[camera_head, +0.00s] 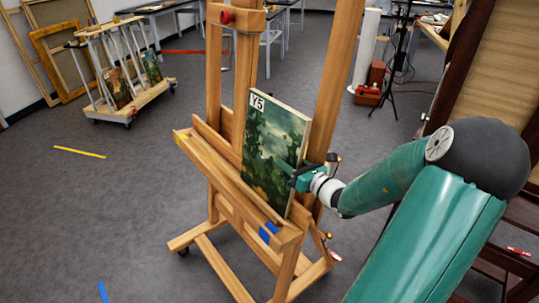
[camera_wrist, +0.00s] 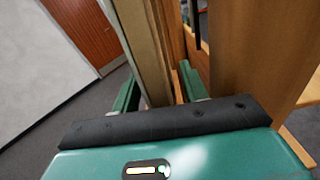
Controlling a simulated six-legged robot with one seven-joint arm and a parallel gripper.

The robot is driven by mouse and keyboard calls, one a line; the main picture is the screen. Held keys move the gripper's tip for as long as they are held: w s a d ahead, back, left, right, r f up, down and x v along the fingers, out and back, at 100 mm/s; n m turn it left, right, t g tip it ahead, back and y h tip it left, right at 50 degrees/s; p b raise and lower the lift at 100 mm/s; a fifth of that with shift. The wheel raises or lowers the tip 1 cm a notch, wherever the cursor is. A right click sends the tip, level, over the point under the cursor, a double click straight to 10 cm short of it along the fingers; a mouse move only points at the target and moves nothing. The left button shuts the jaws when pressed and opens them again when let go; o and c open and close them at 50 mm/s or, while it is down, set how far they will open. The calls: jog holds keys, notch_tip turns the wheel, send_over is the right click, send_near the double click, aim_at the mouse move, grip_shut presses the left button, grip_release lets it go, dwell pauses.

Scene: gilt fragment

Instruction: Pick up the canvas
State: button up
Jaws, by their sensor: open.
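The canvas (camera_head: 272,145) is a dark green landscape painting with a white "Y5" tag at its upper left corner. It stands upright, leaning slightly, on the ledge of a wooden easel (camera_head: 205,150). My gripper (camera_head: 298,174) is at the canvas's right edge, with one finger in front of the painted face. In the wrist view the edge of the canvas (camera_wrist: 146,45) runs between my two open green fingers (camera_wrist: 158,88). Gaps seem to show beside it; contact is hard to tell. The far finger is partly hidden in the head view.
An easel post (camera_wrist: 245,50) rises close to the right of my fingers. A wheeled rack (camera_head: 130,100) with canvases stands at the back left. A tripod (camera_head: 393,75) and red boxes (camera_head: 370,92) stand behind. The grey floor at left is mostly clear.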

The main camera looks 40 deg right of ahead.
jog(key=shift+w, duration=0.15)
jog(key=shift+c, duration=0.2)
grip_shut()
jog(key=shift+r, duration=0.2)
